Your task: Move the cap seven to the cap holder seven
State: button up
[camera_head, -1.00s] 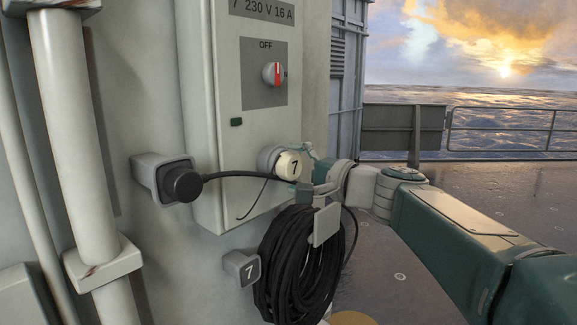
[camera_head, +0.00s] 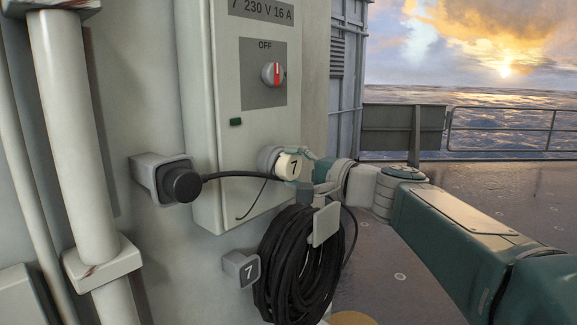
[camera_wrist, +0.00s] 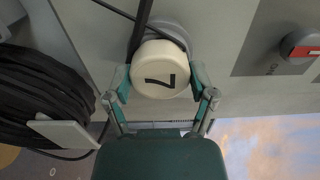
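Cap seven (camera_head: 289,164) is a round cream cap with a black 7. It sits on the grey socket (camera_head: 266,158) at the side of the switch box. In the wrist view cap seven (camera_wrist: 160,70) fills the space between the fingers, with the 7 turned sideways. My gripper (camera_head: 304,169) has a finger on each side of the cap, and the pads appear to touch its rim. My gripper also shows in the wrist view (camera_wrist: 161,82). A small grey wall bracket marked 7 (camera_head: 241,267), which looks like cap holder seven, is lower on the wall and empty.
A black plug (camera_head: 183,185) sits in a grey wall holder (camera_head: 146,173); its cable runs past the cap. A coiled black cable (camera_head: 290,270) hangs below my gripper from a grey hook (camera_head: 326,223). A pipe (camera_head: 75,130) stands left. The deck at right is open.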

aim_at(294, 167)
jog(key=shift+s+d, duration=0.1)
jog(key=shift+v, duration=2.8)
